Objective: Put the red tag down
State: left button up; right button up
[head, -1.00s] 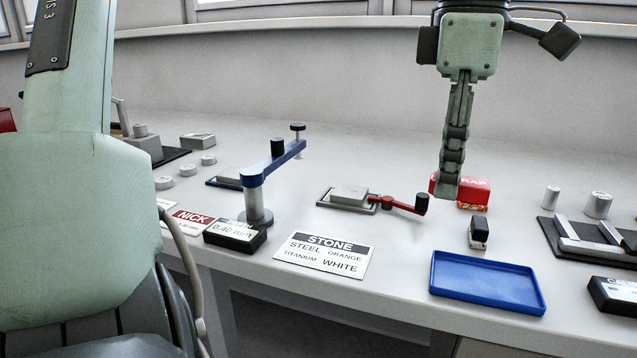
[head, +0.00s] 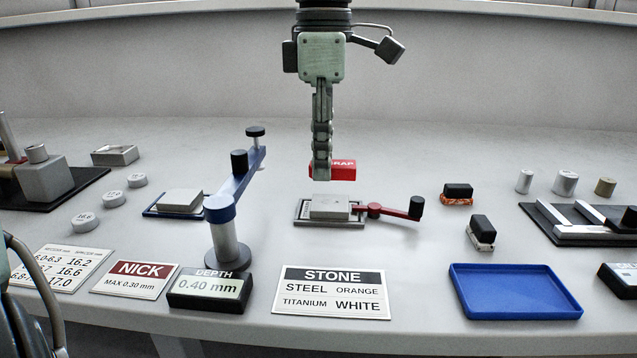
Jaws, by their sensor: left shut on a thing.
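My left gripper (head: 322,172) comes down from the top middle of the head view. Its fingers are shut on the red tag (head: 344,171), a small red piece with white lettering ending in "RAP". The fingers cover the left part of the tag. The tag shows just above the grey block (head: 330,207) of the red-handled fixture in the picture and looks raised off the bench. Its exact height I cannot tell. My right gripper is not in view.
A blue tray (head: 515,312) lies empty at the front right. Two black blocks, one with an orange base (head: 457,200), one with a white base (head: 482,246), stand behind it. A blue-armed stand (head: 228,244) is left of the fixture. Bench between fixture and blocks is clear.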

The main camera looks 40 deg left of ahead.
pick_arm(q)
send_over(322, 202)
notch_tip(322, 202, down, 4)
jog(key=shift+r+p, duration=0.1)
jog(key=shift+p, duration=0.3)
notch_tip(322, 202, down, 4)
jog(key=shift+r, duration=0.1)
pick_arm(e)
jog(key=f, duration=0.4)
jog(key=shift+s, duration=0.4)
pick_arm(q)
jog(key=shift+f, duration=0.2)
